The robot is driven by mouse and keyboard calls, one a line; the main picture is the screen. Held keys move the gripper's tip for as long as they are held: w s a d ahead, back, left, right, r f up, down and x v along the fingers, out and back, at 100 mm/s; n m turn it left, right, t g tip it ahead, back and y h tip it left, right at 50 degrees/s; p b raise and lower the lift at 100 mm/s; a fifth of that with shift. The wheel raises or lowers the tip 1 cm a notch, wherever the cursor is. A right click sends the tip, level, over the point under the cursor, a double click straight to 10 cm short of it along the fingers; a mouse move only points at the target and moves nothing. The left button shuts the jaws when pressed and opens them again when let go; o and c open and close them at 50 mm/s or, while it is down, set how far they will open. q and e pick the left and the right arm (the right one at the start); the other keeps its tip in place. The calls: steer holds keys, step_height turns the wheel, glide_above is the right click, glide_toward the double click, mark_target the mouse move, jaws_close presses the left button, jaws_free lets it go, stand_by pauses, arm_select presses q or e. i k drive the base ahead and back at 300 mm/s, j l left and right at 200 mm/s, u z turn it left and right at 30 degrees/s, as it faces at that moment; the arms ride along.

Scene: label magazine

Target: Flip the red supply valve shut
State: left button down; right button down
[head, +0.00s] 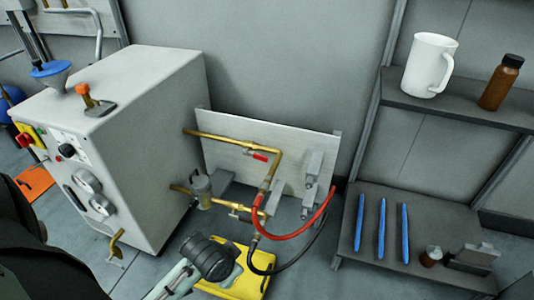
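The red supply valve lever (258,156) is a small red handle just under the upper brass pipe (228,138), in front of a pale panel (222,157). It points right and slightly down, roughly along the pipe. The pipe bends down on its right to a red hose (296,234). A lower brass line carries another small brass valve (234,210). A dark shape at the lower left hides part of the floor.
A grey machine (150,105) with gauges stands left of the panel. A dark-headed object with a pale stem (210,258) is in front of the pipes, over a yellow item (232,285). Shelves (455,105) at right hold a white mug (428,65) and a brown bottle (502,82).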

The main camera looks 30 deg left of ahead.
mark_target(260, 158)
steer(key=i+l, duration=0.45)
steer(key=u, duration=1.4)
